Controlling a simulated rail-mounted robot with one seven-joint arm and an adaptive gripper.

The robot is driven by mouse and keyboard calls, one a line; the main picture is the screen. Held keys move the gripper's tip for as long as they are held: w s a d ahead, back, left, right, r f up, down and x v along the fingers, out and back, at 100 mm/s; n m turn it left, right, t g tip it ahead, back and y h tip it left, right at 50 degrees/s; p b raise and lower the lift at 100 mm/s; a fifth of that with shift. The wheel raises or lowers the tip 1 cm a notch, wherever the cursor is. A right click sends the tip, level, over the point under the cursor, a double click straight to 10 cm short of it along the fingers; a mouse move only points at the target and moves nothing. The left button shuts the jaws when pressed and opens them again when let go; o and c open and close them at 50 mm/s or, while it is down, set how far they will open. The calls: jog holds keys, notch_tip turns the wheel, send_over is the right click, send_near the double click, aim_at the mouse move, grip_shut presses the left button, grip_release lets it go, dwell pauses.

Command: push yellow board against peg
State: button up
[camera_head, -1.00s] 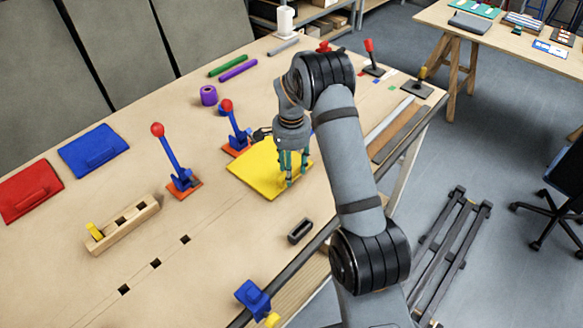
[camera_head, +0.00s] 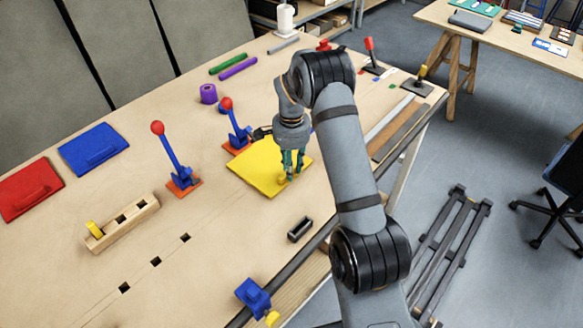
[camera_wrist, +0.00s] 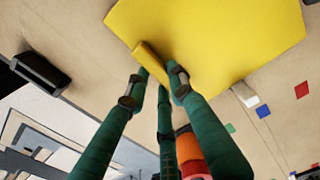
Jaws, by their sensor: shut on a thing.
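The yellow board (camera_head: 262,166) lies flat on the bench, beside the base of a red-knobbed lever. It also shows in the wrist view (camera_wrist: 220,30). My gripper (camera_head: 290,168) is over the board's near right part. In the wrist view, its dark green fingers (camera_wrist: 156,84) are shut on the board's yellow bar-shaped handle (camera_wrist: 152,62). A yellow peg (camera_head: 95,230) sits in a wooden block (camera_head: 124,222) at the left of the bench. I cannot tell whether this is the task's peg.
Two red-knobbed levers (camera_head: 176,160) (camera_head: 236,125) stand to the left of the board and at its far left edge. A small dark open box (camera_head: 300,229) is near the front edge, by a blue clamp (camera_head: 253,296).

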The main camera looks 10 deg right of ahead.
grip_shut()
jog(key=o, duration=0.9)
grip_release()
jog(key=shift+o, duration=0.6)
notch_tip(320, 180, up, 12)
